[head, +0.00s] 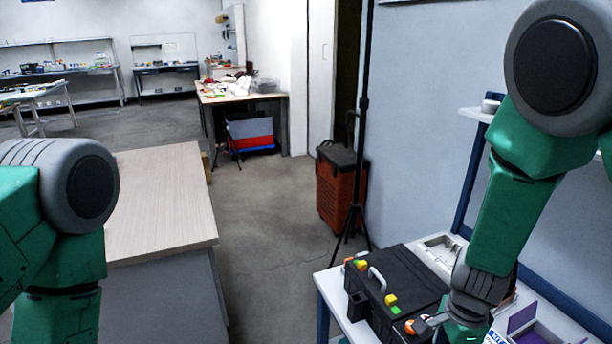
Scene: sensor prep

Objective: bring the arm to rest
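My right arm (515,220) comes in from the upper right and reaches down to the bottom edge over a workbench. The part of my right gripper (436,321) that shows is a small grey piece beside an orange knob (411,327) on a black case (399,288). I cannot tell if it touches the knob or holds anything; the rest is hidden or cut off. My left arm (75,230) is bent at the left edge, near a wood-topped table. Its gripper is out of view.
The black case has a grey handle and yellow, green and red parts, and stands on the workbench (332,287). A purple-lined bin (540,330) is at the lower right. The wood-topped table (160,200) is at left. An orange-black tool chest (338,190) and tripod stand behind; floor between is clear.

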